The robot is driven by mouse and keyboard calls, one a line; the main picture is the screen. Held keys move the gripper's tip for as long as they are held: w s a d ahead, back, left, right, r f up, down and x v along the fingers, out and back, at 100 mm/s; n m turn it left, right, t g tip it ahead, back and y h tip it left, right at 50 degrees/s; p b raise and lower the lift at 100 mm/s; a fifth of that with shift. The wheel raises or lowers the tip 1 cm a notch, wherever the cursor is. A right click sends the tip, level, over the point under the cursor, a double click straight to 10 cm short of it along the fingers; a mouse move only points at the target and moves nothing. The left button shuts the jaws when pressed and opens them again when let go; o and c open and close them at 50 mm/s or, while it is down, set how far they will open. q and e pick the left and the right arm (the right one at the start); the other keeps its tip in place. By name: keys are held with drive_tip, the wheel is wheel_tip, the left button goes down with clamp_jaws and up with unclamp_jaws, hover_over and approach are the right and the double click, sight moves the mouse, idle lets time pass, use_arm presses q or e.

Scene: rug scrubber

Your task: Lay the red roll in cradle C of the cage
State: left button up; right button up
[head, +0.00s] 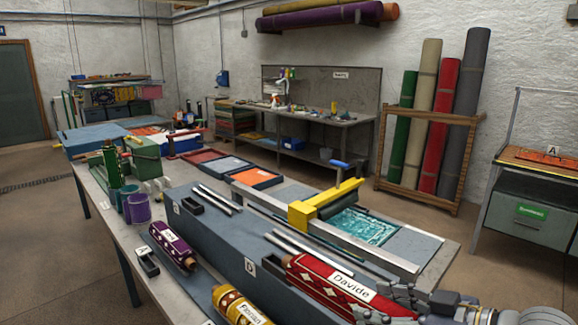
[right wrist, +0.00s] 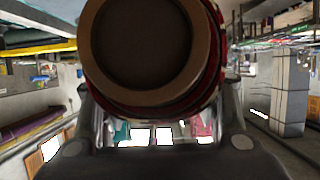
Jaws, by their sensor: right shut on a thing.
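The red roll (head: 312,277), white-patterned with a tag reading "Davide", is in the lower middle of the head view. My right gripper (head: 402,298) comes in from the lower right and is shut on its right end. In the right wrist view the roll's round brown end (right wrist: 147,45) fills the top middle between the fingers. No tag reading C can be made out. I cannot tell whether the roll touches the cage. My left gripper is not in view.
A purple roll (head: 173,246) lies by tag A and a yellow roll (head: 238,307) lies nearer the front. Metal rods (head: 218,200) lie on the cage. A yellow scrubber head (head: 322,203) stands behind it. Purple cups (head: 137,208) and green containers (head: 146,160) stand at the left.

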drive_tip(key=shift+s+f, duration=0.15)
drive_tip(key=shift+w+d+f, duration=0.1)
drive_tip(key=shift+w+f, duration=0.25)
drive_tip(key=shift+f, duration=0.4)
drive_tip(key=shift+s+f+g, duration=0.15)
drive_tip(key=shift+f+g, duration=0.15)
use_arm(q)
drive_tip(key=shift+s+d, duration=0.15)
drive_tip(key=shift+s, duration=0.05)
use_arm(e)
drive_tip(key=s+d+f+n+y, duration=0.1)
drive_tip(key=s+d+f, duration=0.2)
drive_tip(key=s+f, duration=0.2)
drive_tip(key=shift+s+n+g, duration=0.4)
drive_tip(key=shift+s, duration=0.7)
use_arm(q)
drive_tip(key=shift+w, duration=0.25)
use_arm(e)
drive_tip(key=shift+w+f, duration=0.1)
